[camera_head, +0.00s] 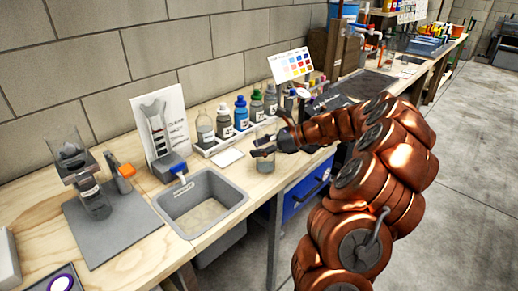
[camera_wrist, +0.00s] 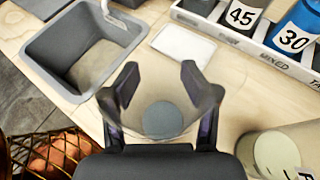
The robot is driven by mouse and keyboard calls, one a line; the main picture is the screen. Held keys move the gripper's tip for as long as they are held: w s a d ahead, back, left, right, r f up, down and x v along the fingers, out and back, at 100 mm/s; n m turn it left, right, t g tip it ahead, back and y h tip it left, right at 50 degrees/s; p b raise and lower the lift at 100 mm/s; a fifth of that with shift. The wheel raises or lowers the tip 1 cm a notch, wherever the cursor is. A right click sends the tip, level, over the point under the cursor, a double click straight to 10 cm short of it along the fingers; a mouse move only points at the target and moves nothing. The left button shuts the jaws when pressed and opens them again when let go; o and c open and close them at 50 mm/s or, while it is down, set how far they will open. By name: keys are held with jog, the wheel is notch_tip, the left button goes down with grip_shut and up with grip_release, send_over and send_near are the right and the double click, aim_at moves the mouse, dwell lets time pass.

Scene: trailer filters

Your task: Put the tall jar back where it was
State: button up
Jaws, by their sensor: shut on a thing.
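My gripper (camera_head: 265,148) is shut on a clear, see-through jar (camera_head: 264,164) near the front edge of the workbench. In the wrist view my gripper (camera_wrist: 162,82) has one finger on each side of the jar, whose round grey bottom (camera_wrist: 163,121) shows between them. The jar looks upright and empty. I cannot tell whether its base touches the bench. Whether this is the tall jar is not marked on it. A white square pad (camera_head: 227,157) lies on the bench left of the jar; it also shows in the wrist view (camera_wrist: 184,45).
A grey sink basin (camera_head: 203,202) is left of the pad. A rack with several numbered bottles (camera_head: 240,114) stands behind, with a clear bottle (camera_head: 204,130) at its left end. In the wrist view a pale labelled container (camera_wrist: 283,147) stands close on the right.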

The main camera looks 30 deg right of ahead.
jog(key=shift+f, duration=0.3)
jog(key=o, duration=1.4)
jog(key=shift+r, duration=0.1)
jog(key=shift+s+d+r, duration=0.2)
jog(key=shift+d, duration=0.05)
jog(key=v, duration=1.1)
jog(key=shift+s+d, duration=0.1)
jog(key=shift+s, duration=0.05)
